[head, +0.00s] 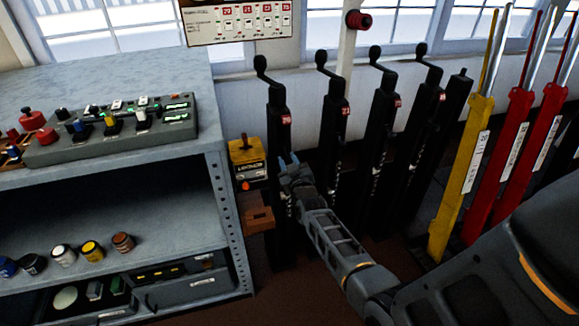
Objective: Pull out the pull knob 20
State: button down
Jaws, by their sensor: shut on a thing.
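A row of black lever posts with cranked handles stands along the wall. The leftmost post (279,130) bears a red label that seems to read 20 (286,119). My gripper (288,163) is at the front of this post, below the label. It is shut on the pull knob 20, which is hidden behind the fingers. I cannot tell how far out the knob is. My arm reaches up to it from the lower right.
Similar posts with red labels (346,111) stand close to the right. Farther right are a yellow lever (462,170) and red levers (508,150). A yellow-topped box (246,160) and an orange-brown bracket (259,219) sit left of the post, beside a grey shelf (130,195).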

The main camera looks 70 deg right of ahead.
jog(key=shift+s+a+f, duration=0.1)
jog(key=shift+f, duration=0.1)
jog(key=c, duration=0.8)
grip_release()
jog(key=shift+r, duration=0.1)
jog(key=v, duration=0.8)
